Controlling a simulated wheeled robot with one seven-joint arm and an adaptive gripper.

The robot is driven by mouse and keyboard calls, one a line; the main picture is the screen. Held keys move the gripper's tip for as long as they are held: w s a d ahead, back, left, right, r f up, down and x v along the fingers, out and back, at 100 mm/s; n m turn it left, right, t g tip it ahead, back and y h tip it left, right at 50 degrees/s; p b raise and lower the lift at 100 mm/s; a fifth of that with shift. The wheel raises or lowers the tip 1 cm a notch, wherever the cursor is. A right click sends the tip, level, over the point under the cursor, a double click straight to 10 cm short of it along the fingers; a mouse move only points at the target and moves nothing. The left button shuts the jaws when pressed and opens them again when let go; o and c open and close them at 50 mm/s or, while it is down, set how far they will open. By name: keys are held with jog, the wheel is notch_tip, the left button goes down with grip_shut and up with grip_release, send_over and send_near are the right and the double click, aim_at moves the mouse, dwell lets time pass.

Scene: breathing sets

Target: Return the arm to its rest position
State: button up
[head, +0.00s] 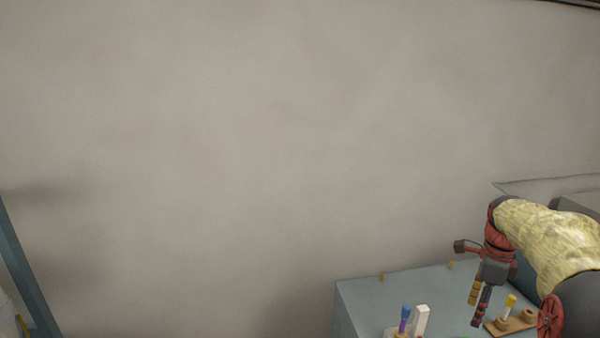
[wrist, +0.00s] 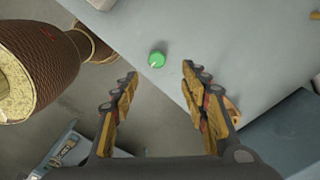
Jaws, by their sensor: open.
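My gripper (head: 477,304) hangs over the grey-blue cabinet top (head: 362,291) at the lower right of the head view, with my arm reaching in from the right edge. In the wrist view my gripper (wrist: 155,85) has its two fingers spread apart, with nothing between them. A small green round thing (wrist: 157,60) lies on the grey surface beyond the fingertips, near its edge.
A wooden holder (head: 511,322) with a yellow-topped piece stands right of my gripper. A blue-and-purple piece (head: 405,317) and a white block (head: 420,320) stand to its left. A brown ribbed round object (wrist: 45,55) is at left in the wrist view.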

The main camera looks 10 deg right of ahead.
jog(key=s+a+f+n+t+b, duration=0.1)
jog(key=s+a+f+n+b, duration=0.4)
jog(key=a, duration=0.5)
jog(key=s+a+f+n+t+b, duration=0.2)
jog(key=s+a+f+n+b, duration=0.4)
jog(key=s+a+n+b, duration=0.3)
jog(key=s+a+f+n+t+b, duration=0.2)
jog(key=s+a+f+n+b, duration=0.4)
jog(key=a+n, duration=0.5)
jog(key=shift+s+a+f+n+b, duration=0.25)
jog(key=shift+s+a+n+b, duration=0.15)
jog(key=shift+s+a+b, duration=0.4)
